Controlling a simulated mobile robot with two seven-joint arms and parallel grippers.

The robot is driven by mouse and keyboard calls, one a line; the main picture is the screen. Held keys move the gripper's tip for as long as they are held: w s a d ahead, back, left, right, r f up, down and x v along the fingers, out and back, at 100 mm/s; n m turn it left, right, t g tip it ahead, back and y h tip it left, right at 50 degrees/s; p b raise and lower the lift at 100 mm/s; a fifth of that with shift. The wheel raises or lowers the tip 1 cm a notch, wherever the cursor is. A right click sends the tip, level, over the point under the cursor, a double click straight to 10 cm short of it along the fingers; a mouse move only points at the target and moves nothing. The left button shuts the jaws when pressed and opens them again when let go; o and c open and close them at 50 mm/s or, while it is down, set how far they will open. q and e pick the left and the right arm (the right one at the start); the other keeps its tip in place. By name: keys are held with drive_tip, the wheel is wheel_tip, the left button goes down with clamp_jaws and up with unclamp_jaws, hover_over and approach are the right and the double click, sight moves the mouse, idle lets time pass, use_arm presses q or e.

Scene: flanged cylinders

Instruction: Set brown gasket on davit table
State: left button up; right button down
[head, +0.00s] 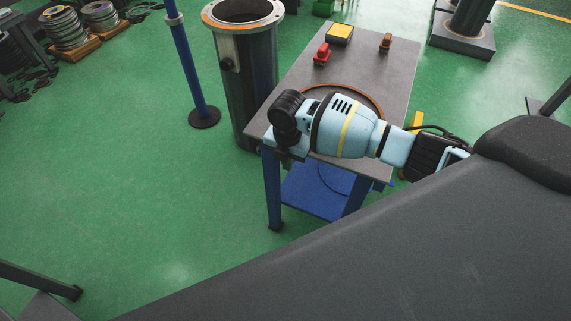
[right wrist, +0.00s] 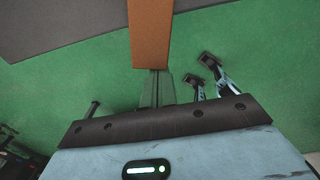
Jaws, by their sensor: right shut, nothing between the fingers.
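The davit table is a grey-topped table (head: 400,70) with blue legs, standing at the middle right of the head view. A thin brown ring, the gasket (head: 372,99), shows over its top. My light blue right arm crosses in front and hides much of the ring. My right gripper (head: 288,150) is over the near left corner of the table; its fingers are hard to make out there. In the right wrist view its fingers (right wrist: 155,88) are shut, and a brown band (right wrist: 150,35) runs from the top edge down to their tips. My left gripper is not in view.
A dark flanged cylinder (head: 247,85) stands close by the table's left side. A red item (head: 322,55), a yellow-topped box (head: 340,34) and a small brown item (head: 386,42) sit at the table's far end. A blue post (head: 190,70) stands further left. Open green floor lies at left.

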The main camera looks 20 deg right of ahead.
drive_tip(key=shift+w+d+f, duration=0.15)
drive_tip(key=shift+w+d, duration=0.55)
drive_tip(key=shift+d, duration=0.2)
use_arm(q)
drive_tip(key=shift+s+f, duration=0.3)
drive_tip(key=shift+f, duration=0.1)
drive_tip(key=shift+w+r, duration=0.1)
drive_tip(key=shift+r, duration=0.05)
